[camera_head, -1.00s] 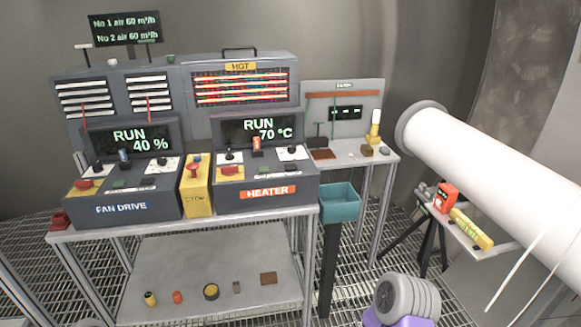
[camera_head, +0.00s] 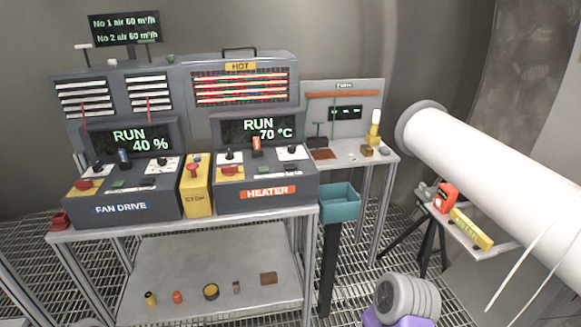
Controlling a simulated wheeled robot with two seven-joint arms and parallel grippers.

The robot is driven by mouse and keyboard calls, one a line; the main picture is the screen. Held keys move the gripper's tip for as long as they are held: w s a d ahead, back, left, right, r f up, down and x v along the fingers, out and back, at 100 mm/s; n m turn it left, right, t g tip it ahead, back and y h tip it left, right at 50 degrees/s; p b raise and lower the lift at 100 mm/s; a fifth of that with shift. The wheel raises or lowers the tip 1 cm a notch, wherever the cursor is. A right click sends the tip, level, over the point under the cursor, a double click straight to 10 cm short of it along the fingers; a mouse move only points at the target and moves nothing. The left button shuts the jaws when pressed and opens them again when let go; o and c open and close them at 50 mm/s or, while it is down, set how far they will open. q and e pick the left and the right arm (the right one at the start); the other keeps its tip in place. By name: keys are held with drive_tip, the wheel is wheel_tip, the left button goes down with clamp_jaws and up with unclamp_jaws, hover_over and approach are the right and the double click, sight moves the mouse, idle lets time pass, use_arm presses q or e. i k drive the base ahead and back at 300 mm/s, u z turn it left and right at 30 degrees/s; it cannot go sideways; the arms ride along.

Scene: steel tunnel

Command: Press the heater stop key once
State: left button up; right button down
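The heater console (camera_head: 265,196) is a dark grey box with an orange HEATER label, on the right half of the grey bench. Its screen (camera_head: 255,130) reads RUN 70 °C. On its sloped top are a red control on a yellow plate (camera_head: 230,170), a green key (camera_head: 246,181), a dark key (camera_head: 289,167), an orange-red lever (camera_head: 257,146) and black knobs on white plates. Which one is the stop key is too small to read. A yellow box marked STOP (camera_head: 196,190) with a red button stands left of the console. Neither gripper is in view.
The fan drive console (camera_head: 122,202) stands to the left, its screen reading RUN 40 %. A vent panel marked HOT (camera_head: 240,85) is behind. A teal bin (camera_head: 340,203) is right of the bench. A large white pipe (camera_head: 490,160) crosses the right side. Small items lie on the lower shelf (camera_head: 215,262).

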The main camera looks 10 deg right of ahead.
sight(289, 166)
drive_tip(key=k, duration=0.65)
drive_tip(key=u, duration=0.65)
drive_tip(key=i, duration=1.45)
drive_tip(key=z, duration=0.25)
